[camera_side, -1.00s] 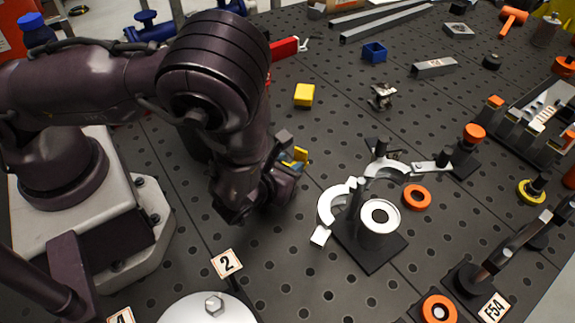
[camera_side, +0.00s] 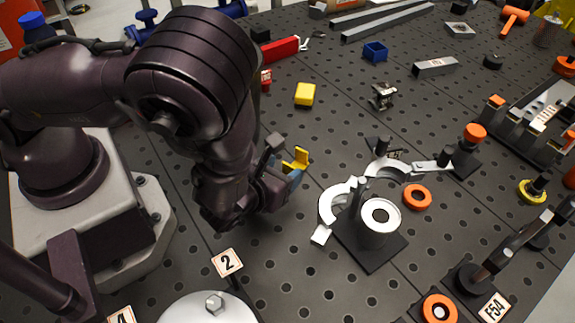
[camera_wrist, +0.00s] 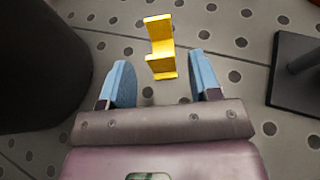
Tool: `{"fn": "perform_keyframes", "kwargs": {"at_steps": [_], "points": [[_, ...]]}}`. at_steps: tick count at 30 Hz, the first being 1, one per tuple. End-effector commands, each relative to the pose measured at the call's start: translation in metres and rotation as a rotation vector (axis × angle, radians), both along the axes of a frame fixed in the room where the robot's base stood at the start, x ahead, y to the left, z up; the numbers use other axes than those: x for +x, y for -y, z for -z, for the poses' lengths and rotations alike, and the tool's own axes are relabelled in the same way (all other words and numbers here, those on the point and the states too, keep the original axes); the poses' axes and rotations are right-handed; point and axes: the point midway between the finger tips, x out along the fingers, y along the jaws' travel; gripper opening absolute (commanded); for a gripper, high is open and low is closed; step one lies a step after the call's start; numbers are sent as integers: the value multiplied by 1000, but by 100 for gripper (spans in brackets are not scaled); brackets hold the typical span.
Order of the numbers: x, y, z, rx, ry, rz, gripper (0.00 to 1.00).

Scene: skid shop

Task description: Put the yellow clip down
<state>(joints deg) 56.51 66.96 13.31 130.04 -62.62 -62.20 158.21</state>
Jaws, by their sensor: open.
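The yellow clip (camera_wrist: 160,46) is on the dark perforated table in the wrist view, just beyond and between the tips of my gripper (camera_wrist: 160,84). It is a bent, stepped piece, and its near end lies level with the blue fingertips. Both fingers are apart, with a gap on each side of the clip, and neither touches it. In the side view the clip (camera_side: 297,159) shows beside my gripper (camera_side: 291,178), which is low over the table. My wrist hides part of the gripper there.
A fixture with a white ring and cylinder (camera_side: 380,215) on a black plate stands right of my gripper. An orange ring (camera_side: 417,197) lies beside it. A yellow block (camera_side: 305,94) and a blue bin (camera_side: 375,52) are farther back. A "2" tag (camera_side: 227,263) is in front.

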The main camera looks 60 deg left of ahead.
Motion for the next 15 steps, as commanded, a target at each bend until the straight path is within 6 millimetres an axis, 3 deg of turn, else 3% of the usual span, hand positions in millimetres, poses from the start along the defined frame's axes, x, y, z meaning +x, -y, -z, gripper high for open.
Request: {"fn": "perform_keyframes", "kwargs": {"at_steps": [6,15], "points": [[-43,19,-19,-2,0,6,57],[-76,32,-34,-2,0,1,57]]}}
